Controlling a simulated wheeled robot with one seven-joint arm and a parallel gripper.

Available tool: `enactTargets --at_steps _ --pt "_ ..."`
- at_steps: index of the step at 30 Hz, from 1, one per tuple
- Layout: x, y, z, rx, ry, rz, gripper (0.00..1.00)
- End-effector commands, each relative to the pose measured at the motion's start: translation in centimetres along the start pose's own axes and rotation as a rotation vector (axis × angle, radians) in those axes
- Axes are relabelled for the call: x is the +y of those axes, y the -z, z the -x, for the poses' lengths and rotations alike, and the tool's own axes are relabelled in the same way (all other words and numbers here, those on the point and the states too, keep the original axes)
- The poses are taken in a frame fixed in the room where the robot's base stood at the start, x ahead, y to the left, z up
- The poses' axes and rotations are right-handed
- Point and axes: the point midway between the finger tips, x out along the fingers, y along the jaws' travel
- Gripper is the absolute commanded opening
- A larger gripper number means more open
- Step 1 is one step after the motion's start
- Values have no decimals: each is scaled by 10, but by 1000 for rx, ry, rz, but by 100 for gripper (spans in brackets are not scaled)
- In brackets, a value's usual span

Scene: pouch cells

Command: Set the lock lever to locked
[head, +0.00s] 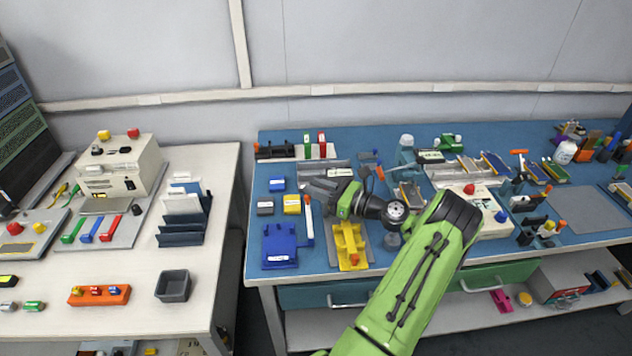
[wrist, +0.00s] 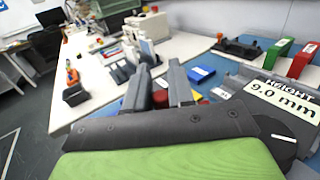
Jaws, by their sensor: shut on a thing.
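The lock lever (head: 309,228) is a thin white bar with a red-orange tip, standing along the right side of a blue fixture (head: 281,250) at the front left of the blue bench. My gripper (head: 308,188) reaches in from the right, at the lever's tip end. In the wrist view my gripper (wrist: 160,88) has its two dark fingers closed around a small red piece (wrist: 160,98), which looks like the lever tip. The rest of the lever is hidden there behind the gripper body.
A yellow fixture (head: 350,243) stands right of the lever, below my arm. Small yellow (head: 291,204) and blue (head: 277,184) boxes lie to the left. A grey device with a "HEIGHT 9.0 mm" sign (wrist: 283,98) stands close to my gripper. A gap separates the white table (head: 225,250).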

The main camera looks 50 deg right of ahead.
Motion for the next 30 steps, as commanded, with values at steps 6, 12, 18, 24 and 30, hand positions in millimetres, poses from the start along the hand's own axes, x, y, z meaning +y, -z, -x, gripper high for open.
enactTargets --at_steps 6,12,18,24,30 --pt "-1 -2 1 -3 -19 4 0" --pt "0 -2 1 -3 -20 4 0" --pt "0 -2 1 -2 -20 4 32" --pt "0 -1 1 -1 -21 3 44" --pt "-1 -1 6 0 -19 1 44"
